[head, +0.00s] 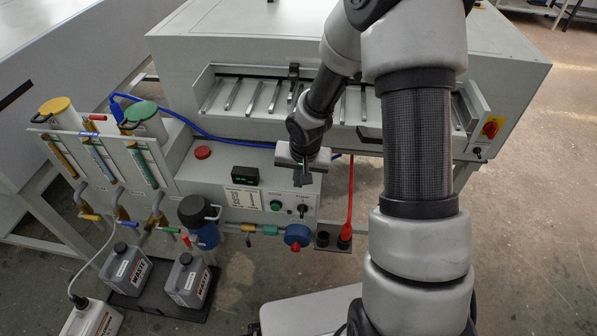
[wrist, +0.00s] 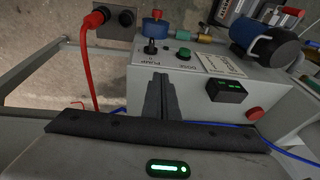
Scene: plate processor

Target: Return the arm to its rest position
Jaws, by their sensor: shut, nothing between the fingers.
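My gripper (head: 303,178) hangs in front of the plate processor (head: 240,45), above the control box (head: 235,170) with its green button and black switch. In the wrist view my gripper's dark fingers (wrist: 160,88) are together with nothing between them. They point toward the front panel of the box, near the pump switch (wrist: 150,48) and the green dose button (wrist: 183,54). My arm (head: 418,150) reaches in from the right side of the head view and hides part of the processor's feed slot.
A red cable (head: 350,200) rises from a black socket right of the box. A blue hose (head: 220,138) runs behind it. Open floor (head: 535,200) lies right.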

